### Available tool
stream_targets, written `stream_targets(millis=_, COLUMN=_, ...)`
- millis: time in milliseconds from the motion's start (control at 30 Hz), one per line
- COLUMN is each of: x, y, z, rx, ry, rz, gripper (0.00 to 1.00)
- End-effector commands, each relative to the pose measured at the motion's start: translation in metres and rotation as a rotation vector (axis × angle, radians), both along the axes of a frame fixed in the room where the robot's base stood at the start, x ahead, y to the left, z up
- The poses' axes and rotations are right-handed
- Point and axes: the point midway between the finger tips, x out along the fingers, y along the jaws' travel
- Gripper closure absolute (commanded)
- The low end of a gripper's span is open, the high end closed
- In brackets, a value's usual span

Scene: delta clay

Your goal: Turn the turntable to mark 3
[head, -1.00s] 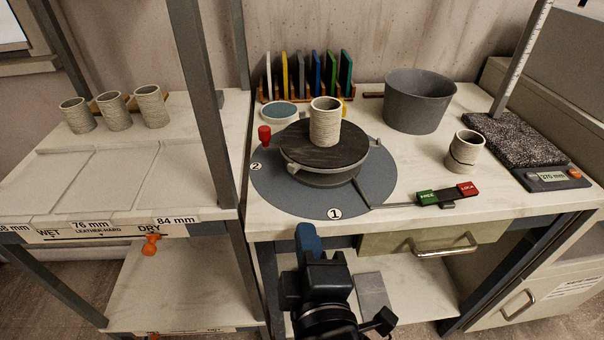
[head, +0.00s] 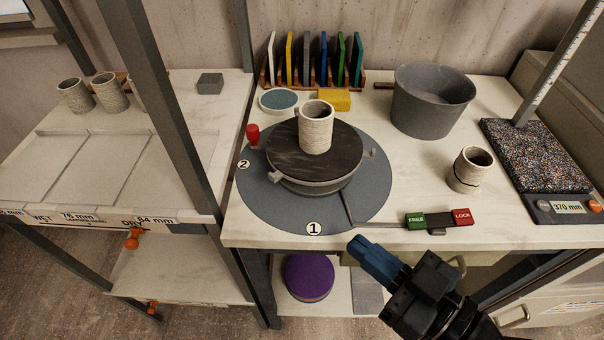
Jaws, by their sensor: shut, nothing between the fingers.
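The turntable has a dark round top (head: 290,158) with small lugs on its rim, above a blue-grey disc (head: 270,208). The disc carries mark 1 (head: 313,229) at the front and mark 2 (head: 243,164) at the left; no mark 3 shows. A ribbed clay cylinder (head: 316,130) stands upright on the top. A red knob (head: 253,133) is at the disc's back left. A lever runs from the disc to a bar with green FREE (head: 417,220) and red LOCK (head: 461,217) ends. My gripper (head: 365,250), with blue fingers, is shut and empty, in front of the table edge, apart from the turntable.
A grey bucket (head: 430,105), a clay cup (head: 470,170) and a speckled slab (head: 537,155) stand to the right. A rack of coloured tiles (head: 310,65) is behind. A grey shelf post (head: 160,110) stands left. A purple round object (head: 309,277) lies below.

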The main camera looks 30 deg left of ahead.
Motion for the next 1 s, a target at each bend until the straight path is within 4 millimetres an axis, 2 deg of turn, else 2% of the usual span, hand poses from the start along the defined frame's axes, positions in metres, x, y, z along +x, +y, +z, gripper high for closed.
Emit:
stream_targets(millis=100, x=0.000, y=0.001, z=0.015, rx=0.041, ry=-0.022, rz=0.047, gripper=1.00)
stream_targets(millis=267, x=0.001, y=0.012, z=0.018, rx=0.051, ry=-0.026, rz=0.060, gripper=1.00)
stream_targets(millis=800, x=0.017, y=0.109, z=0.020, rx=0.048, ry=-0.026, rz=0.059, gripper=1.00)
stream_targets(millis=1000, x=0.020, y=0.132, z=0.018, rx=0.049, ry=-0.025, rz=0.058, gripper=1.00)
